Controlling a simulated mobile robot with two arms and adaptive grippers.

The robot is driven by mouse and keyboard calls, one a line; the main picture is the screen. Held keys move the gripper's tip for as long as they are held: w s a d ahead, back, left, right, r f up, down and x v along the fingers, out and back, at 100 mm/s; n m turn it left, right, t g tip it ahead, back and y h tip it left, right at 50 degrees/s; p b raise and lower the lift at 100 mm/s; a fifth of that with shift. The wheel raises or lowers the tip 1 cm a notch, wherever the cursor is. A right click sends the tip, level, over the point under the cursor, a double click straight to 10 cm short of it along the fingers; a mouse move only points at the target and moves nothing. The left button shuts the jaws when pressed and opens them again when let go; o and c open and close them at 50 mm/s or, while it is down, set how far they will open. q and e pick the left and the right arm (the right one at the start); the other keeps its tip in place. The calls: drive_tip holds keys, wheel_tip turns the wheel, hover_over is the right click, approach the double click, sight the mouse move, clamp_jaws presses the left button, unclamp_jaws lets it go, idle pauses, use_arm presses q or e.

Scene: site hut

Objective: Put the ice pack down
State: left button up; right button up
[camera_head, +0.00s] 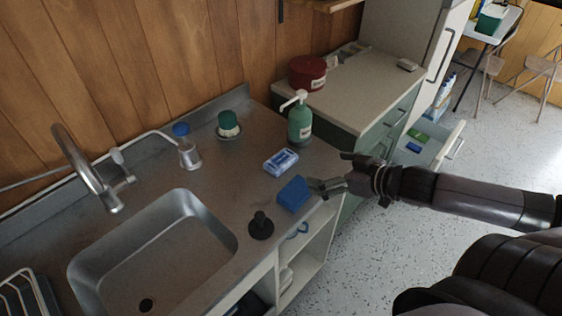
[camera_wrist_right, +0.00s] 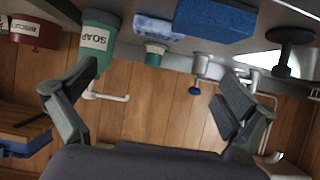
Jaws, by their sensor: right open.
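The ice pack, a plain blue block (camera_head: 293,194), lies on the steel counter (camera_head: 333,160) near its front edge. It also shows at the top of the right wrist view (camera_wrist_right: 215,20). My right gripper (camera_head: 326,187) is just to the right of the ice pack, at the counter's edge. Its fingers are apart in the wrist view (camera_wrist_right: 160,88), with nothing held between them. Whether a fingertip still touches the ice pack cannot be told. My left gripper is in neither view.
A blue-and-white pack (camera_head: 281,162) lies just behind the ice pack. A green soap bottle (camera_head: 300,124) stands farther back. A black plunger-like thing (camera_head: 261,226) stands to the left, beside the sink (camera_head: 150,262). An open drawer (camera_head: 440,150) sticks out at the right.

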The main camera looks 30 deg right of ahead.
sight(282, 159)
drive_tip(key=shift+b+x, duration=0.55)
drive_tip(key=shift+x, duration=0.5)
drive_tip(key=shift+b+x, duration=0.45)
drive_tip(key=shift+x, duration=1.7)
drive_tip(key=x, duration=0.5)
drive_tip(key=shift+d, duration=0.1)
drive_tip(key=shift+w, duration=0.45)
drive_tip(key=p+x, duration=0.1)
drive_tip(key=x, duration=0.3)
drive_tip(key=shift+w, duration=0.2)
drive_tip(key=shift+w+f, duration=0.15)
drive_tip(key=shift+c, duration=0.4)
